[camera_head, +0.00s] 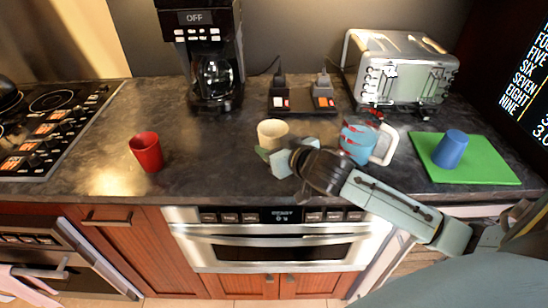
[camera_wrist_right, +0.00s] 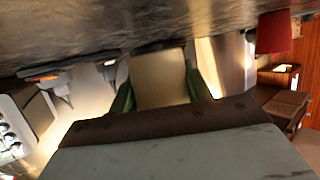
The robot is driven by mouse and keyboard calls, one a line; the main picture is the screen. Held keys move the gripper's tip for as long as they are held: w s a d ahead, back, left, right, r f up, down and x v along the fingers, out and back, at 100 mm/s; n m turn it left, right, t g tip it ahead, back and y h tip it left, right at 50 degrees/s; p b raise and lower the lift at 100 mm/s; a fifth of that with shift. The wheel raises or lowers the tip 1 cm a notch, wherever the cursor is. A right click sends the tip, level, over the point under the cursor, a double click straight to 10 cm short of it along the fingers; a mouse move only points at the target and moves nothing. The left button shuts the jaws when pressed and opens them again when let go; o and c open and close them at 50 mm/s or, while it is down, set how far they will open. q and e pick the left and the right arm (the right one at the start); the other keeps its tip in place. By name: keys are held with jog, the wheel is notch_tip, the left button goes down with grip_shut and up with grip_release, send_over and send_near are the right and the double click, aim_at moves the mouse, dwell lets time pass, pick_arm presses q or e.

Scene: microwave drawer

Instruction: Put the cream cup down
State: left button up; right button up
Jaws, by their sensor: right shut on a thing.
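The cream cup (camera_head: 272,132) is near the middle of the dark counter (camera_head: 215,150) in the head view. My right gripper (camera_head: 268,152) reaches it from the right and is shut on it. In the right wrist view the cream cup (camera_wrist_right: 160,78) sits between the two green-edged fingers, close to the counter surface. I cannot tell whether its base touches the counter. My left gripper is not in view.
A red cup (camera_head: 147,151) stands to the left. A light-blue pitcher (camera_head: 357,142) stands close to my right wrist. A blue cup (camera_head: 450,148) is on a green board (camera_head: 487,170). A coffee maker (camera_head: 207,60), sockets and a toaster (camera_head: 398,65) line the back.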

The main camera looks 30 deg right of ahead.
notch_tip(320, 180, down, 2)
jog(key=shift+f, duration=0.4)
jog(key=shift+f, duration=0.2)
jog(key=o, duration=1)
